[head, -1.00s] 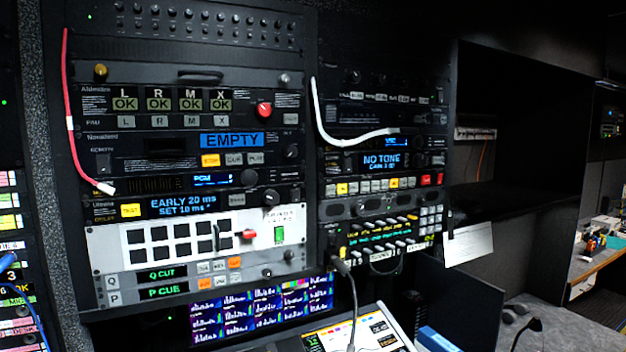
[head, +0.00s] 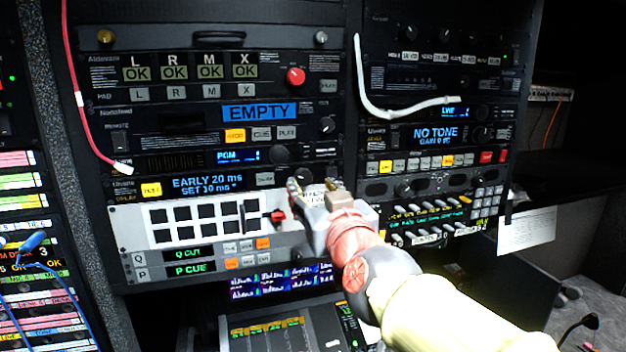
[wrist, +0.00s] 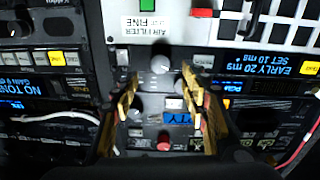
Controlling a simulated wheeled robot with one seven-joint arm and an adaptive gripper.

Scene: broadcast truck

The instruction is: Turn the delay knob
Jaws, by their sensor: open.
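The delay unit (head: 205,184) has a blue-lit display reading EARLY 20 ms, SET 10 ms, and a yellow button. Its round knob shows in the wrist view (wrist: 160,64), where the picture is upside down. My gripper (head: 314,187) is open and empty in front of the right end of this unit and hides most of the knob in the head view. In the wrist view my gripper's fingers (wrist: 159,86) stand apart, with the knob just beyond the gap between their tips. I cannot tell any contact.
Other knobs sit close by: a dark one (head: 280,155) above and a red one (head: 295,77) higher up. A white button panel (head: 160,245) with a red lever (head: 278,216) is just below. A pink cable (head: 75,100) and a white cable (head: 390,111) hang on the racks.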

